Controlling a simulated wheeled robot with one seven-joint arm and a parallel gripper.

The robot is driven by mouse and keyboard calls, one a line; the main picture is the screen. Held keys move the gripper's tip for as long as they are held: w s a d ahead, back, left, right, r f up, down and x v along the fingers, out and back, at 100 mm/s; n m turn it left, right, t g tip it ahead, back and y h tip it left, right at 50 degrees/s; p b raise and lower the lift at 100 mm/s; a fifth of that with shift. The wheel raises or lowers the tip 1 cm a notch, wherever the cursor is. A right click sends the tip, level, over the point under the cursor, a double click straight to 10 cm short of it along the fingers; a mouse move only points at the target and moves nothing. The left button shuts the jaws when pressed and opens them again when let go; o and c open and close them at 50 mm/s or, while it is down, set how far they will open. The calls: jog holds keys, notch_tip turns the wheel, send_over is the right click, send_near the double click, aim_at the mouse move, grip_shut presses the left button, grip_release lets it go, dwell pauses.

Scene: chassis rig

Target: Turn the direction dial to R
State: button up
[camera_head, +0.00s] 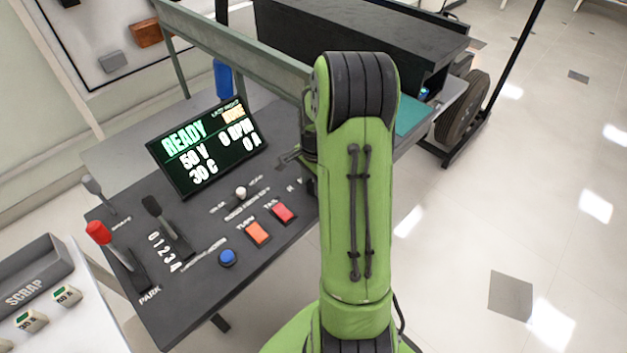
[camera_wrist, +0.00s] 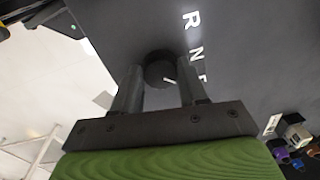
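The direction dial (camera_wrist: 160,70) is a dark round knob on the dark panel, seen in the wrist view. White letters R, N and a partly hidden F run down the panel to its right. A short white mark on the knob shows at its lower right, on the F side. My gripper (camera_wrist: 160,76) faces the panel with its two fingers apart, one on each side of the knob. I cannot tell whether the fingertips touch it. In the head view my green arm hides the dial, and only some lettering shows beside the arm.
The console (camera_head: 190,300) carries a READY display (camera_head: 207,148), a red-topped lever (camera_head: 98,231), a black lever (camera_head: 152,206), a blue button (camera_head: 227,257), and orange (camera_head: 257,232) and red (camera_head: 283,213) switches. A green-grey rail (camera_head: 240,60) runs behind. Floor at the right is open.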

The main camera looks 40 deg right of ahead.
jog(key=c, duration=0.6)
jog(key=shift+o, duration=0.2)
jog(key=shift+n, duration=0.3)
jog(key=n, duration=0.3)
jog(key=shift+p, duration=0.35)
jog(key=n, duration=0.4)
jog(key=n+p, duration=0.1)
jog(key=n, duration=0.4)
jog(key=shift+w+y, duration=0.1)
jog(key=shift+y, duration=0.2)
jog(key=n, duration=0.5)
jog(key=shift+d+g, duration=0.1)
jog(key=shift+g, duration=0.2)
jog(key=shift+n, duration=0.3)
